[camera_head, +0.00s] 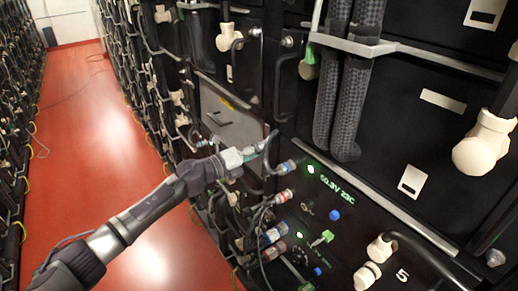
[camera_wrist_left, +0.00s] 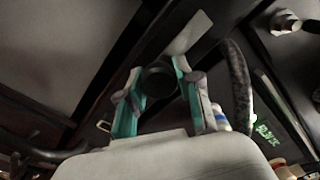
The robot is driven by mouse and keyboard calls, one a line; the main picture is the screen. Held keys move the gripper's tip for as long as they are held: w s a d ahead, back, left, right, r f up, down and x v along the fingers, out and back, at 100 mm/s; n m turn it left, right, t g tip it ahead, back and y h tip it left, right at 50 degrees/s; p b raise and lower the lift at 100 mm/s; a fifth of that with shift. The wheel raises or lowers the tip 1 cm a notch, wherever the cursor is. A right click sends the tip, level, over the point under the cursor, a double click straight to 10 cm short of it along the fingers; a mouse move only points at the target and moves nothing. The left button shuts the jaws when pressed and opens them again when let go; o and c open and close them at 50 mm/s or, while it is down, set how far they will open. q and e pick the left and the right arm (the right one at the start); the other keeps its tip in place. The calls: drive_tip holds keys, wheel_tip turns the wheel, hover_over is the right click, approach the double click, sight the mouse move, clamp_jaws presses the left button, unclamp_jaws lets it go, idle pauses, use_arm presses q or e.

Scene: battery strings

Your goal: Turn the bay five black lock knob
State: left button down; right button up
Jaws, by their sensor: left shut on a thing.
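A black round knob (camera_wrist_left: 158,80) sits between the two teal-padded fingers of my left gripper (camera_wrist_left: 160,92) in the left wrist view. The fingers are closed on its sides. In the head view my left gripper (camera_head: 258,148) reaches in from the left to the rack front, left of the display reading 60.3V 23C (camera_head: 331,182). There the knob is hidden by the fingers and a black handle or cable beside them. A white "5" (camera_head: 402,274) marks the module at the lower right. My right gripper is not in view.
Blue- and red-banded connectors (camera_head: 275,234) with cables crowd the rack just below the gripper. Thick braided black hoses (camera_head: 352,105) hang to the right. Cream connectors (camera_head: 484,142) stick out at the far right. The red floor aisle (camera_head: 95,120) is open at the left.

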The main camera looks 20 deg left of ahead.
use_arm(q)
drive_tip(key=c, duration=0.8)
unclamp_jaws()
drive_tip(key=shift+c, duration=0.2)
drive_tip(key=shift+o, duration=0.4)
drive_tip(key=v, duration=1.2)
drive_tip(key=shift+f, duration=0.1)
